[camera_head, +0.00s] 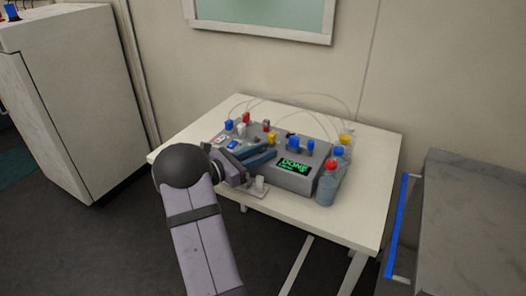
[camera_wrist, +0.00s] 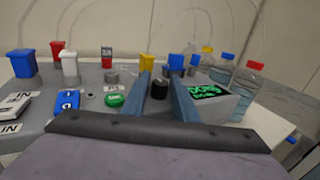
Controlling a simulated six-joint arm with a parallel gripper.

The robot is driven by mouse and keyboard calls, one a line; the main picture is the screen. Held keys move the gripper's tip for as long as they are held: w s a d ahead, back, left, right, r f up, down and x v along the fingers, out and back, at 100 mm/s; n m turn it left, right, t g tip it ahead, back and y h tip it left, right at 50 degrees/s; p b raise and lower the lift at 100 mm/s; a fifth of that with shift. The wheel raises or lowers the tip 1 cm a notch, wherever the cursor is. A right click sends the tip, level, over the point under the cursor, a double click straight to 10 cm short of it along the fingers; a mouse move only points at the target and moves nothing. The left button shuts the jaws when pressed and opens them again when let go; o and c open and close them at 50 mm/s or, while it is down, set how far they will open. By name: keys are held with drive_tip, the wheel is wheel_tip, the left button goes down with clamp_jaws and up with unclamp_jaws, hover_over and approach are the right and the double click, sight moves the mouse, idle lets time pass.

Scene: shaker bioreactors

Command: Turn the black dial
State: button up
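The black dial (camera_wrist: 159,90) is a short dark knob on top of the grey device (camera_head: 300,181). In the wrist view it sits between the two blue-grey fingers of my gripper (camera_wrist: 159,79), one on each side. The fingers are spread, with narrow gaps showing beside the dial; contact is not visible. In the head view my gripper (camera_head: 262,154) reaches over the device top from the left, and I cannot clearly make out the dial there. A screen (camera_head: 293,167) with green text, apparently "DONE", is on the device front, right of the dial in the wrist view.
A green button (camera_wrist: 115,100) and a grey knob (camera_wrist: 111,78) are left of the dial. Blue, red, white and yellow caps stand around. Bottles (camera_head: 327,184) stand at the device's right. The white table (camera_head: 368,210) is clear at right. Thin tubes arch behind.

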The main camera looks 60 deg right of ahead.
clamp_jaws()
